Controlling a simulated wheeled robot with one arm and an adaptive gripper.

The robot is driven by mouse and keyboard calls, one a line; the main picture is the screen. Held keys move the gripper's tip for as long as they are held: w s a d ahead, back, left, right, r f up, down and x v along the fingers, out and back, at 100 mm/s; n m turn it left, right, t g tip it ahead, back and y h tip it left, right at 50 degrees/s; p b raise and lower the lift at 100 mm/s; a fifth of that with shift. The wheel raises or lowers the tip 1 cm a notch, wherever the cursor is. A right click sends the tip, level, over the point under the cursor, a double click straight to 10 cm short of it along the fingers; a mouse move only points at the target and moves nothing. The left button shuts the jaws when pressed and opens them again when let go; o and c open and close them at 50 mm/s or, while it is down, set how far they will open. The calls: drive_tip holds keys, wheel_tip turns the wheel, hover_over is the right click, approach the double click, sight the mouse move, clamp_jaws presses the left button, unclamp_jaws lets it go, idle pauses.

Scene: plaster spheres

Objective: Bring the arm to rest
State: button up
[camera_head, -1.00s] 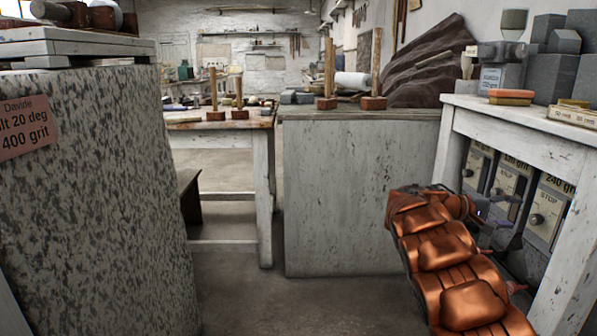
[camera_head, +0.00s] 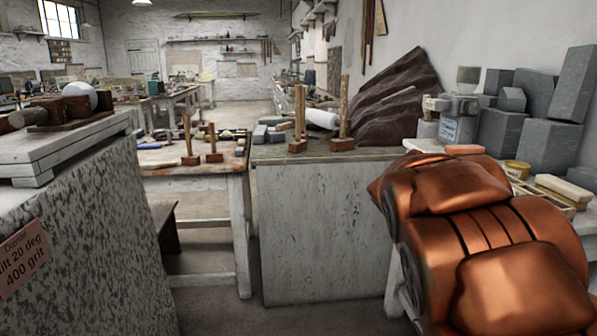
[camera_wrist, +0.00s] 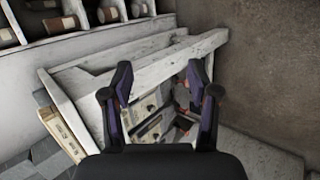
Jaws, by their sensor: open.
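My gripper (camera_wrist: 162,95) shows in the wrist view with its two dark fingers spread apart and nothing between them. Beyond the fingers lie the white bench frame (camera_wrist: 105,62) and the pale boxes (camera_wrist: 145,108) under it. In the head view my copper-coloured arm fills the lower right and covers much of the right bench. My gripper is hidden in the head view.
A speckled block (camera_head: 85,230) with a pink label (camera_head: 22,262) stands close on the left. A grey-white cabinet (camera_head: 320,225) stands ahead, with wooden mallets (camera_head: 299,118) on top. Grey stone blocks (camera_head: 548,145) stand on the right bench. Some floor (camera_head: 215,318) is clear.

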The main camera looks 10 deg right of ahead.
drive_tip(key=s+a+r+n+y+p, duration=0.1)
drive_tip(key=s+a+r+y+p, duration=0.2)
drive_tip(key=s+a+p, duration=0.4)
drive_tip(key=s+a+r+n+y+p, duration=0.1)
drive_tip(key=s+a+r+y+p, duration=0.3)
drive_tip(key=s+a+p, duration=0.4)
drive_tip(key=s+a+y, duration=0.1)
drive_tip(key=s+a, duration=0.3)
drive_tip(key=a, duration=0.5)
drive_tip(key=shift+s+r+t, duration=0.2)
drive_tip(key=shift+r+t, duration=0.05)
drive_tip(key=shift+t, duration=0.15)
